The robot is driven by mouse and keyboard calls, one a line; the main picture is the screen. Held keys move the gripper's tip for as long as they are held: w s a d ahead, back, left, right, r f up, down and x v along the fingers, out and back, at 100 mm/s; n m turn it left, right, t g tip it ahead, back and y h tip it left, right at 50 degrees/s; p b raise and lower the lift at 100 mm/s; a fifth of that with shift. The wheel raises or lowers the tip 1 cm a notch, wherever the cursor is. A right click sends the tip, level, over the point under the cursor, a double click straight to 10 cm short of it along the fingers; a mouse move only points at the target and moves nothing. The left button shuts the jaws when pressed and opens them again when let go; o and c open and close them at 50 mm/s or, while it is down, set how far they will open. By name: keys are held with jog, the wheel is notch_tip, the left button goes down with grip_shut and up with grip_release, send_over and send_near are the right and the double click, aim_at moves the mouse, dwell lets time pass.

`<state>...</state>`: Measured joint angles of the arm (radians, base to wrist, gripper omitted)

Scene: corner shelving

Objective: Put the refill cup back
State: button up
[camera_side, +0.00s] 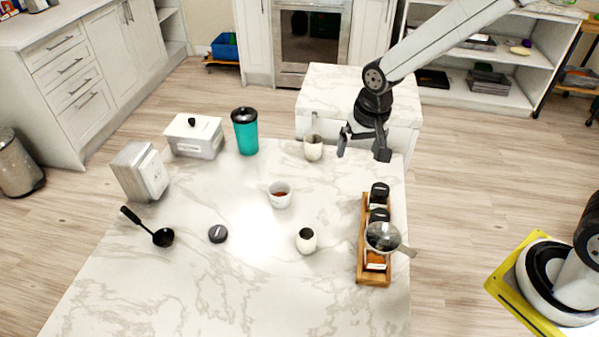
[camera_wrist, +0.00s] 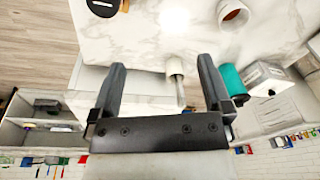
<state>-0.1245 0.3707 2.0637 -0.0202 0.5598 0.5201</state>
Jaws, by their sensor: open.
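No cup is clearly marked as the refill cup. A white cup with reddish-brown contents (camera_side: 281,199) stands upright mid-table; it also shows at the top of the wrist view (camera_wrist: 236,17). A small cream cup with a dark mouth (camera_side: 306,245) stands nearer the front. A cream cup with a thin upright piece at its rim (camera_side: 314,152) stands near the far edge; in the wrist view it appears between my fingers in the picture (camera_wrist: 174,66). My gripper (camera_side: 362,152) is open and empty, right of that cup and apart from it, by the far right table corner; its fingers show in the wrist view (camera_wrist: 158,66).
A wooden rack (camera_side: 361,268) with black-lidded jars stands at the right edge, a handled glassy or metal vessel (camera_side: 381,235) over it. A teal tumbler (camera_side: 246,136), white box (camera_side: 194,142), napkin holder (camera_side: 141,172), black ladle (camera_side: 162,238) and black lid (camera_side: 218,234) stand left. The front is clear.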

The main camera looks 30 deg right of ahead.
jog(key=s+d+n+t, duration=0.1)
jog(key=s+d+n, duration=0.3)
jog(key=s, duration=0.8)
jog(key=shift+s+d+r, duration=0.25)
jog(key=shift+s+d, duration=0.15)
jog(key=shift+d, duration=0.05)
